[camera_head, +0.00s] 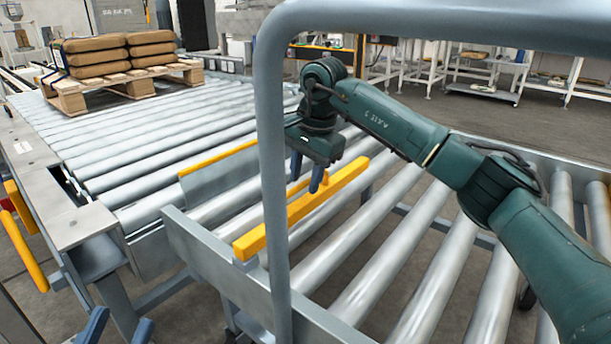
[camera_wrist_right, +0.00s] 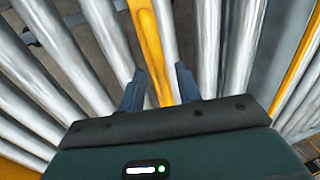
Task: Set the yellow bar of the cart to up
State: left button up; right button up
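The cart (camera_head: 205,248) has grey rails, metal rollers and a tall grey tube handle (camera_head: 272,150) in the foreground. Its yellow bar (camera_head: 325,194) runs diagonally above the rollers in the head view, passing behind the handle post. My right gripper (camera_head: 307,174) points down at the bar, with its blue fingers apart. In the right wrist view, the yellow bar (camera_wrist_right: 148,45) lines up between the fingers of my right gripper (camera_wrist_right: 160,84); I cannot tell whether they touch it. My left gripper (camera_head: 117,328) is at the bottom left, fingers apart and empty.
A roller conveyor (camera_head: 150,140) meets the cart, with a yellow-edged grey plate (camera_head: 222,172) at the junction. A wooden pallet (camera_head: 135,86) carries stacked brown sacks (camera_head: 100,60). Yellow pieces (camera_head: 25,240) stand by the conveyor's left side. The cart's rollers are clear.

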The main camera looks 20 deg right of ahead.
jog(key=shift+c, duration=0.4)
grip_shut()
